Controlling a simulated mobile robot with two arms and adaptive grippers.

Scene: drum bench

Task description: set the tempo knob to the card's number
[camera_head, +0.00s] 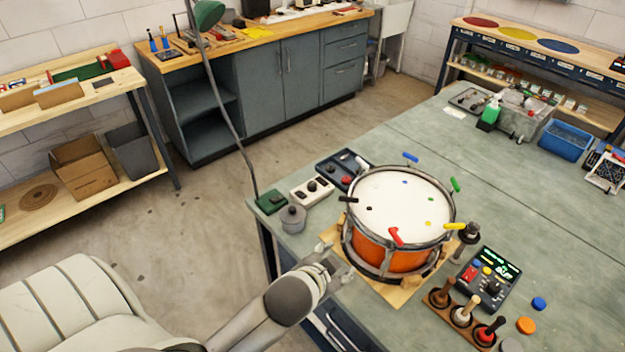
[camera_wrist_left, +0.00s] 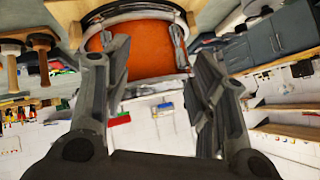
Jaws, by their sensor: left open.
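I cannot make out a card with a readable number. My left gripper (camera_head: 336,263) is open and empty, beside the left front of the orange drum (camera_head: 400,262) and well left of the box. In the left wrist view its spread fingers (camera_wrist_left: 160,78) have the drum's orange shell (camera_wrist_left: 143,47) beyond them. My right gripper is not in view.
The drum, with coloured pegs around its rim, stands between my left gripper and the box. A wooden rack (camera_head: 440,308) of several handled tools is just in front of the box. Coloured discs (camera_head: 539,303) lie to its right. The bench behind the drum is largely clear.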

